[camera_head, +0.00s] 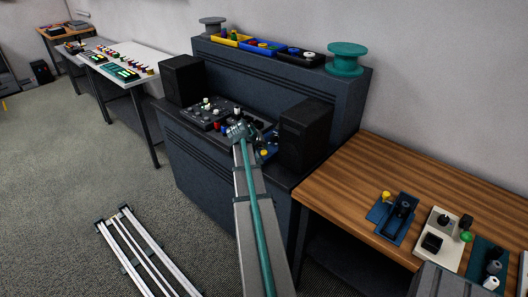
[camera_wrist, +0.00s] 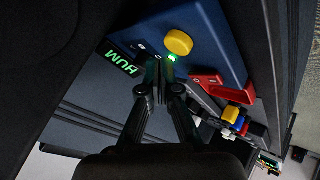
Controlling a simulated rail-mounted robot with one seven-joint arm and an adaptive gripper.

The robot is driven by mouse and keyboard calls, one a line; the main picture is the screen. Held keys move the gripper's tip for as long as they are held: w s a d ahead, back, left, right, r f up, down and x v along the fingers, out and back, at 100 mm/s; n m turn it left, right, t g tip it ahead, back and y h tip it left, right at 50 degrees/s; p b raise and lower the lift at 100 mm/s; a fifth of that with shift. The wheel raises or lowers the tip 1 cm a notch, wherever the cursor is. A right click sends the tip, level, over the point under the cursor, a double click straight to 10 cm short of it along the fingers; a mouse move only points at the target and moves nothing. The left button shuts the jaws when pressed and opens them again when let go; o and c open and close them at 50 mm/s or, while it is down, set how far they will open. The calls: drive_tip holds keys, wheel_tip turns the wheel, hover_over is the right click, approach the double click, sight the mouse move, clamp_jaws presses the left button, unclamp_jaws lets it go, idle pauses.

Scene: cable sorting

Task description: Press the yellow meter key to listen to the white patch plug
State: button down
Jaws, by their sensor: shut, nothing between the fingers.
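The yellow meter key (camera_wrist: 178,42) is a round cap on a blue box in the wrist view. Beside it are a lit green spot (camera_wrist: 172,59) and a display (camera_wrist: 122,62) with green letters that read HUM, upside down.
A black speaker (camera_head: 184,80) stands left of the panel and another (camera_head: 304,134) close at its right. A red bracket (camera_wrist: 208,84) and coloured plugs (camera_wrist: 232,115) lie near the key. A wooden bench (camera_head: 350,165) with several devices is at the right. A rail (camera_head: 148,255) lies on the floor.

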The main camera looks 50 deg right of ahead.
sight(263, 152)
drive_tip(key=shift+r, duration=0.15)
drive_tip(key=shift+r+p, duration=1.25)
drive_tip(key=shift+r, duration=1.15)
